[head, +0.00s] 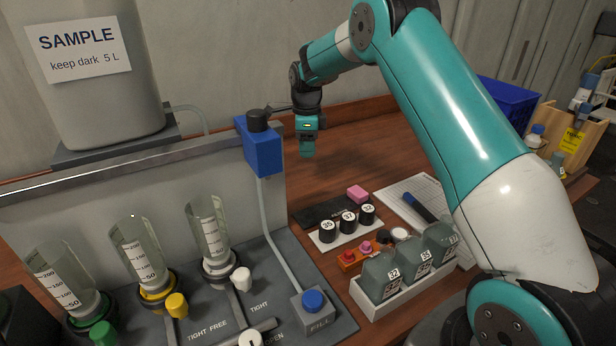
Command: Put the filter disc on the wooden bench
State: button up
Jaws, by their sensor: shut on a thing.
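The wooden bench (372,142) is the brown surface running behind and to the right of the grey rig. My gripper (307,150) points down above the bench's back part, just right of the blue box with a black knob. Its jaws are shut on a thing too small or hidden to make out. I cannot clearly identify the filter disc. A small pale round thing (400,234) lies behind the bottles, partly hidden; I cannot tell what it is.
The blue box (260,150) stands close beside my gripper. Clear graduated cylinders (140,250) stand on the rig at left.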

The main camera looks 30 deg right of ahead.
aim_at(307, 184)
notch_tip(307, 184, down, 10)
jog(key=shift+f+p, duration=0.1)
jog(key=shift+p, duration=0.3)
jog(key=o, duration=0.9)
notch_tip(307, 184, up, 12)
jog(key=shift+r+b, duration=0.2)
jog(key=shift+b, duration=0.6)
